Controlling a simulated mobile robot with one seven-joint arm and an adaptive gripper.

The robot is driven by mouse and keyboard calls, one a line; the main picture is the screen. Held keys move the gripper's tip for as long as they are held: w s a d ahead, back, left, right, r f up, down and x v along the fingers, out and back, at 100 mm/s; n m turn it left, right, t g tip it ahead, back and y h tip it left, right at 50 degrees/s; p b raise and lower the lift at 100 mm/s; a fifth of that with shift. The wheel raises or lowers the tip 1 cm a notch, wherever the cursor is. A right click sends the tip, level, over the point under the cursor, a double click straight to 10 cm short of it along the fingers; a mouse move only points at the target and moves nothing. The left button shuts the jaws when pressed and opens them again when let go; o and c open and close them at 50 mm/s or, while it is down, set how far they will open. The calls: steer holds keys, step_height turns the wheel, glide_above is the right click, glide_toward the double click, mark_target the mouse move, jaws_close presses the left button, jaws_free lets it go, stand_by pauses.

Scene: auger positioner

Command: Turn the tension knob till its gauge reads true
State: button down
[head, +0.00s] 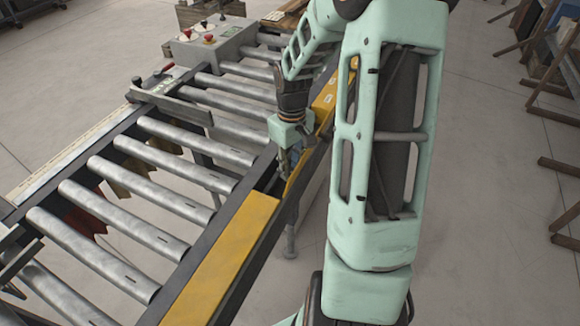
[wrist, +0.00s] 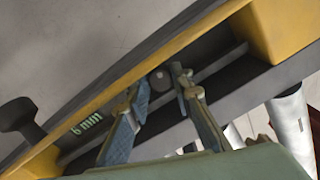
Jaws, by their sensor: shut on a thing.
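My gripper (head: 288,162) reaches down into a gap in the yellow side cover of a roller conveyor. In the wrist view my gripper (wrist: 157,88) has its two fingertips on either side of a small round dark grey knob (wrist: 160,80) set in a dark recess. It is shut on this knob; the knob's sides are partly hidden by the fingers. Green characters reading about "6 mm" (wrist: 88,125) show on the recess wall left of the fingers. No gauge needle or scale can be made out. In the head view my gripper and arm hide the knob.
A black T-shaped knob (wrist: 20,117) sticks out from the yellow rail at the wrist view's left. Yellow covers (head: 232,262) flank the gap. Metal rollers (head: 135,190) fill the conveyor to the left. A grey control box (head: 212,42) stands behind.

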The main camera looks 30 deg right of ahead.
steer(key=shift+n, duration=0.3)
steer(key=n+p, duration=0.1)
steer(key=n, duration=0.1)
steer(key=shift+r+n, duration=0.1)
steer(key=shift+n, duration=0.3)
steer(key=n+p, duration=0.2)
steer(key=n, duration=0.1)
steer(key=shift+n, duration=0.3)
steer(key=n+p, duration=0.2)
steer(key=n, duration=0.4)
steer(key=shift+w+p, duration=0.1)
steer(key=shift+p, duration=0.25)
steer(key=shift+n, duration=0.3)
steer(key=c, duration=1.7)
jaws_free()
